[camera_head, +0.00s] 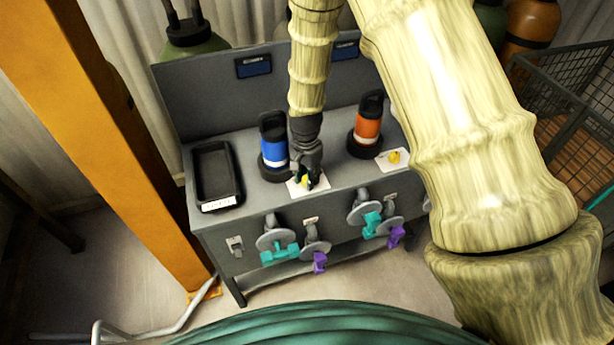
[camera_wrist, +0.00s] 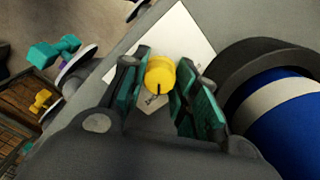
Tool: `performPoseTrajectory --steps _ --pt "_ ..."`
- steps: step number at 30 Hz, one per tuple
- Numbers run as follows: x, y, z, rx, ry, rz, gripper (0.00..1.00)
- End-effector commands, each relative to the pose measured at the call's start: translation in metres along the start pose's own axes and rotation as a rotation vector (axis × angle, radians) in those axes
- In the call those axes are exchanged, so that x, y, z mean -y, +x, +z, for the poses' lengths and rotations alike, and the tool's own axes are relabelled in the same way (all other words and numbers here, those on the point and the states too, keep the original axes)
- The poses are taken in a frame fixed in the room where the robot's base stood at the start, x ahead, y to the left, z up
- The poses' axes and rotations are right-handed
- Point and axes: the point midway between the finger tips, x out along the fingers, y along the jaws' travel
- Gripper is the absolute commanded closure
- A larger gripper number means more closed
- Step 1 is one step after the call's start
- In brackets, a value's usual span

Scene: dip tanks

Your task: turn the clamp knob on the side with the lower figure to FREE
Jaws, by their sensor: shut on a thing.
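A yellow clamp knob (camera_wrist: 160,76) stands on a white label plate (camera_wrist: 181,32) in front of the blue cylinder (camera_head: 273,142). My gripper (camera_wrist: 163,84) is shut on this knob, one finger on each side; in the head view my gripper (camera_head: 307,180) mostly covers it. A dark mark on the knob points toward the bottom of the wrist view. The plate's lettering is too small to read. A second yellow knob (camera_head: 394,157) sits on its own plate before the orange cylinder (camera_head: 367,127). Two dark displays, left (camera_head: 253,66) and right (camera_head: 346,49), show unreadable figures.
A black tray (camera_head: 232,175) lies at the bench's left end. Grey discs with teal handles (camera_head: 280,254) and purple handles (camera_head: 319,262) stick out of the bench front. An orange post (camera_head: 110,130) stands left, wire crates (camera_head: 575,100) right.

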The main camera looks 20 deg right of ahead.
Motion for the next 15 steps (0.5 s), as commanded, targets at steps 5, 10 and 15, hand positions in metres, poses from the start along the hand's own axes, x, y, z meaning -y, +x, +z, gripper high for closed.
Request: performPoseTrajectory --steps 5,10,15 --pt "0.0001 -0.0005 0.0002 -0.001 -0.074 0.0 0.94" --pt "-0.0001 -0.0007 0.0004 -0.004 -0.2 0.0 0.94" --pt "-0.0004 -0.0007 0.0006 -0.008 -0.357 -0.001 0.94"
